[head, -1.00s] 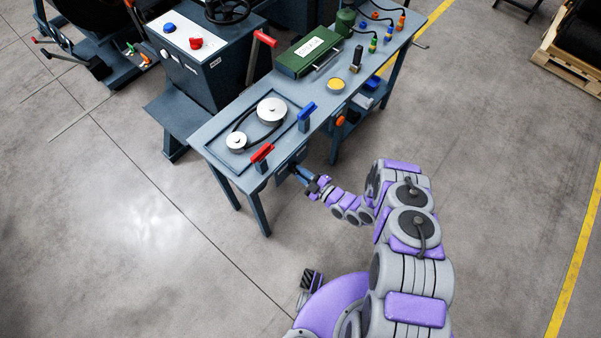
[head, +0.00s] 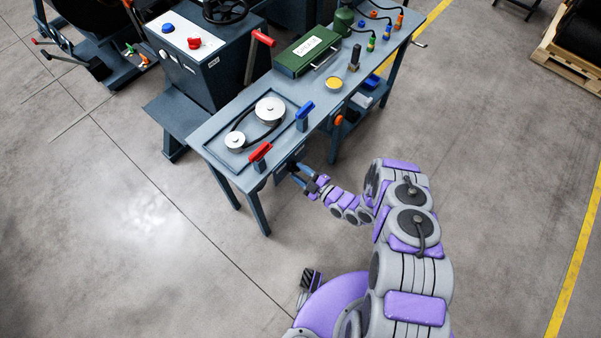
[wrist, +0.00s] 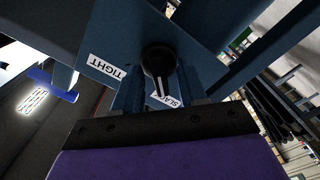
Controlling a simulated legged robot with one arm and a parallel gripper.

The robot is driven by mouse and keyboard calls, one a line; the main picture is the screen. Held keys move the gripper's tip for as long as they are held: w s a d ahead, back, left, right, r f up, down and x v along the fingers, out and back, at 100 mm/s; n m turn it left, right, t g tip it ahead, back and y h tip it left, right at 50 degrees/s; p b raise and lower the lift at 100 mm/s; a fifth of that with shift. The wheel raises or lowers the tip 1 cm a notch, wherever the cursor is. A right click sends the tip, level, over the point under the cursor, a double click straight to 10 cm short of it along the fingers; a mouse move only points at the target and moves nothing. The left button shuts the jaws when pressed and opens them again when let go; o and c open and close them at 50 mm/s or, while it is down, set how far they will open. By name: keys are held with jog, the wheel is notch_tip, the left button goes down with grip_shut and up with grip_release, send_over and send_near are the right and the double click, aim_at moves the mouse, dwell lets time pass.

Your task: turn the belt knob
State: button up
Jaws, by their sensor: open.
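The belt knob (wrist: 158,62) is black with a pale pointer line and sits on a blue-grey panel in the wrist view. Its pointer is towards the SLACK label (wrist: 168,101), which is partly hidden. The TIGHT label (wrist: 107,68) is to the left. My gripper (wrist: 159,82) is open, with one blue finger on each side of the knob's lower part. I cannot tell whether the fingers touch it. In the head view my gripper (head: 299,174) is at the bench's front edge, and the knob is not clearly visible there.
The bench top (head: 222,117) carries two belt pulleys (head: 270,110), a red-handled clamp (head: 260,153), a blue-handled clamp (head: 304,115) and a green box (head: 306,54).

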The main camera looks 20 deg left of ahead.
jog(key=v, duration=1.7)
jog(key=shift+d+b, duration=0.2)
jog(key=shift+b, duration=0.15)
